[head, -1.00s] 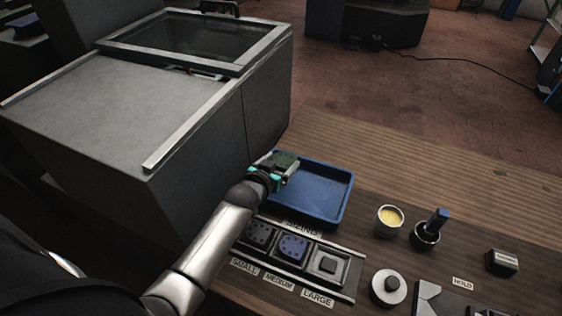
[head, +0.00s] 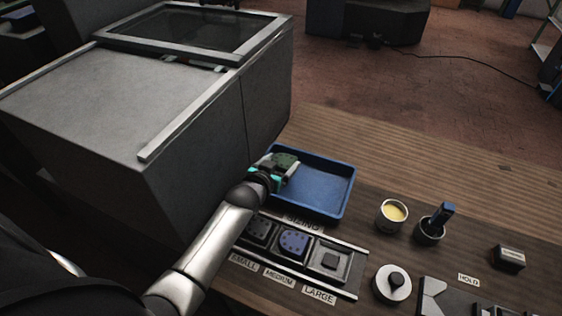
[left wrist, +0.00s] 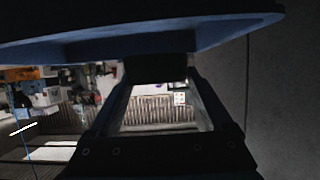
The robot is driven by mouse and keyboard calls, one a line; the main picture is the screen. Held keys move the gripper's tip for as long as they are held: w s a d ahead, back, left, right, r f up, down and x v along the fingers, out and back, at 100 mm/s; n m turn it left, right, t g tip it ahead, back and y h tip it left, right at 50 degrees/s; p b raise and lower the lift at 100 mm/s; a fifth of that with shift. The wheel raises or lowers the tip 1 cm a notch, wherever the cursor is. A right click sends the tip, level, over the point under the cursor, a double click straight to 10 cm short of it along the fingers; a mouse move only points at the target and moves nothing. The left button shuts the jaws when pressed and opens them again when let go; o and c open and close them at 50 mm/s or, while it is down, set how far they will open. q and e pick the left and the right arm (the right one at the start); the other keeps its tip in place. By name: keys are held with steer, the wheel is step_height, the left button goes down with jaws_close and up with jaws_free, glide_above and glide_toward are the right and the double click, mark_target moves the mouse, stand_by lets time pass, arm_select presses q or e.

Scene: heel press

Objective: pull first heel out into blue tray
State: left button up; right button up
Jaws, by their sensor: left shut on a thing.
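The blue tray (head: 328,184) lies on the wooden bench against the grey machine. My left gripper (head: 285,168) is at the tray's left side, shut on a dark green heel (head: 287,159), which shows at its fingertips over the tray's back left corner. I cannot tell whether the heel touches the tray floor. In the left wrist view the gripper fingers frame a dark block (left wrist: 158,67), and the blue tray (left wrist: 215,35) spans the top. Most of the heel is hidden by the gripper. My right gripper is not in view.
A sizing rack (head: 352,284) labelled small, medium and large stands in front of the tray, with a purple piece (head: 294,243) at medium. A yellow-filled cup (head: 393,214), a brush pot (head: 430,232) and a round knob (head: 392,283) stand to the right. The grey machine (head: 95,120) bounds the left.

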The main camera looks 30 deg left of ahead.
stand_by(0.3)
arm_select(q)
steer(key=shift+f, duration=0.1)
steer(key=shift+f, duration=0.15)
steer(key=o, duration=1.2)
steer(key=shift+o, duration=0.2)
steer(key=shift+f, duration=0.1)
steer(key=shift+r+p, duration=3.65)
steer(key=shift+f, duration=0.1)
